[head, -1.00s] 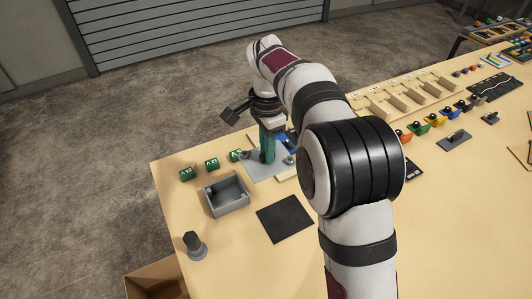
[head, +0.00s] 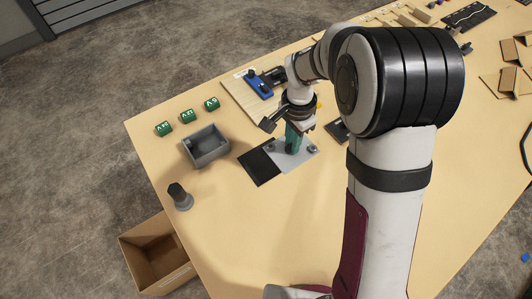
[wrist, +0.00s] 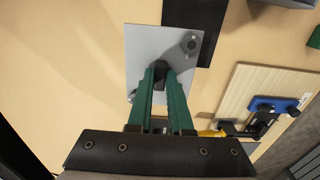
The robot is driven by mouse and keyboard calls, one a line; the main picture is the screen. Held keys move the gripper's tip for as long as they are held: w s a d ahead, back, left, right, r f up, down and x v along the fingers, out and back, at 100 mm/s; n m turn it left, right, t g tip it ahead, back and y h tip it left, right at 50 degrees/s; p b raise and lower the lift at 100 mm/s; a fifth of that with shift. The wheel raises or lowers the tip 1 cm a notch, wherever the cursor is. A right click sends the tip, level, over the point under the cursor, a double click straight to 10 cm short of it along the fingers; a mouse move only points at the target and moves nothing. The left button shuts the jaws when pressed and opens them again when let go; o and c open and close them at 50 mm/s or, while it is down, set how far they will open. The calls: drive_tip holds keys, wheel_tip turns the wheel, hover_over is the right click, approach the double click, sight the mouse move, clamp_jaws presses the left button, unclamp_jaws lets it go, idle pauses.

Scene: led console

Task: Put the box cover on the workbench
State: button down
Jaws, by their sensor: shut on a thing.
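The box cover is a flat light-grey plate (head: 304,148) with small round knobs near its corners. It lies level at the right edge of the black mat, at or just above the workbench (head: 240,230); I cannot tell if it touches. My gripper (head: 293,146) points down at its middle, green fingers shut on a dark central knob. In the wrist view the fingers (wrist: 161,80) close on that knob, with the plate (wrist: 143,45) spread out beyond them. The open grey box (head: 206,147) stands to the left, with no cover on it.
The black mat (head: 258,168) lies between box and cover. Green labelled blocks (head: 187,115), a dark grey knobbed post (head: 179,196) and a wooden board with a blue clamp (head: 258,84) are nearby. A cardboard carton (head: 150,250) stands below the left edge. The front bench is clear.

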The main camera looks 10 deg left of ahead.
drive_tip(key=a+f, duration=0.1)
drive_tip(key=a, duration=0.1)
drive_tip(key=a+f, duration=0.1)
drive_tip(key=a, duration=0.1)
drive_tip(key=a+f, duration=0.1)
drive_tip(key=a, duration=0.1)
drive_tip(key=shift+w+a+f, duration=0.1)
drive_tip(key=shift+w+f, duration=0.25)
drive_tip(key=shift+a+f, duration=0.2)
drive_tip(key=shift+f, duration=1.95)
drive_tip(key=shift+f, duration=0.1)
drive_tip(key=c, duration=0.8)
unclamp_jaws()
drive_tip(key=shift+c, duration=0.2)
